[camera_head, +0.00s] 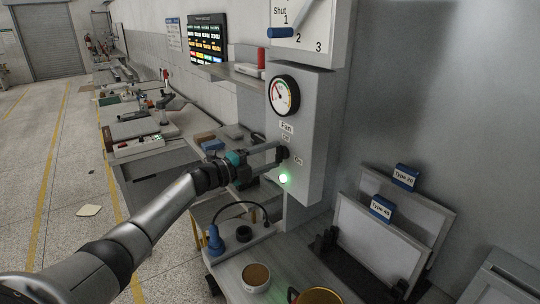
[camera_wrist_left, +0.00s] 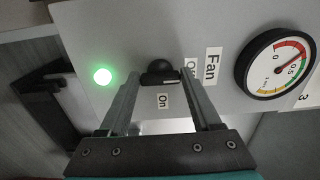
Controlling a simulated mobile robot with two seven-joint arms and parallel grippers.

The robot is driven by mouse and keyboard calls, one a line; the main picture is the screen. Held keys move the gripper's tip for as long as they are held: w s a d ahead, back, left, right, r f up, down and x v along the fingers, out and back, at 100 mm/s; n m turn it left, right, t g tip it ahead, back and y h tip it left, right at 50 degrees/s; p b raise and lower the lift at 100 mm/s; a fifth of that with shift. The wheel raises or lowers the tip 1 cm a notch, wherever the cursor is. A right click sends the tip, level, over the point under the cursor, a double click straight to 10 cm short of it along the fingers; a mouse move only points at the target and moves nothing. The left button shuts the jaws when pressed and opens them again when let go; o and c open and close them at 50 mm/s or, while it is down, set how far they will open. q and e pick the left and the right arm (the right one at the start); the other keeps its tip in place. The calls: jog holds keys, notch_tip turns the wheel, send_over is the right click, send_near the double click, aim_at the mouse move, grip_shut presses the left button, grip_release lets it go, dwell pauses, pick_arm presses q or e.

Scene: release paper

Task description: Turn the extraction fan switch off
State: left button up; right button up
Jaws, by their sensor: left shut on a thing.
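The fan switch is a small black rotary knob on a grey wall box, seen in the head view (camera_head: 284,152) and the left wrist view (camera_wrist_left: 160,72). Labels "Fan" (camera_wrist_left: 211,62) and "On" (camera_wrist_left: 163,101) sit by it; another label is partly hidden by a finger. A round green lamp (camera_wrist_left: 102,76) is lit near the knob, and also shows in the head view (camera_head: 283,178). My left gripper (camera_head: 280,153) reaches the box from the left, its two fingers on either side of the knob, shut on it. My right gripper is not in view.
A dial gauge (camera_head: 284,95) is above the switch. A shelf (camera_head: 235,72) juts out left of the box. Below are a bench with a blue-based cable device (camera_head: 215,240), a cup (camera_head: 256,278) and framed panels (camera_head: 380,245) at right. Open floor lies left.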

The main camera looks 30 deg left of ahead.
pick_arm(q)
jog(key=o, duration=1.4)
jog(key=shift+b+v, duration=0.8)
jog(key=shift+v, duration=6.8)
